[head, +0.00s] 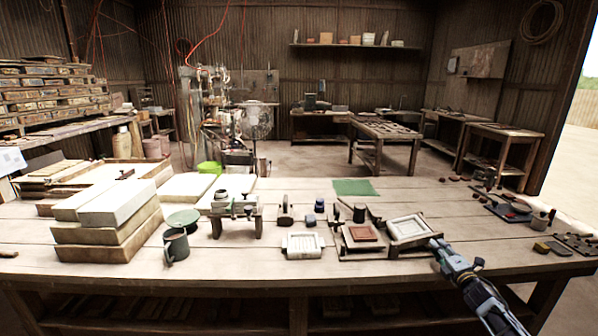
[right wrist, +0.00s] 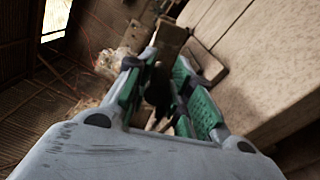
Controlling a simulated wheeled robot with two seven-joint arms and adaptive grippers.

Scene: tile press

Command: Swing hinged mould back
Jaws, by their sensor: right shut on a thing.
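The hinged mould (head: 408,228) is a wooden frame with a pale inner face, tilted up to the right of its base. The base (head: 368,254) lies on the bench with a red-brown tile (head: 363,233) on it. My right gripper (head: 437,243) comes in from the lower right and is shut on the mould at its right edge. In the right wrist view the green-padded fingers (right wrist: 160,70) close around a dark part, with a wooden bar (right wrist: 172,38) just beyond. The exact grip is dark and partly hidden. My left gripper is not in view.
A second white mould (head: 303,245) lies left of the base. A small press stand (head: 235,214), a mug (head: 176,246) and stacked pale blocks (head: 105,235) stand further left. A green cloth (head: 353,187) lies behind. Small tools lie at the right end of the bench (head: 470,218).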

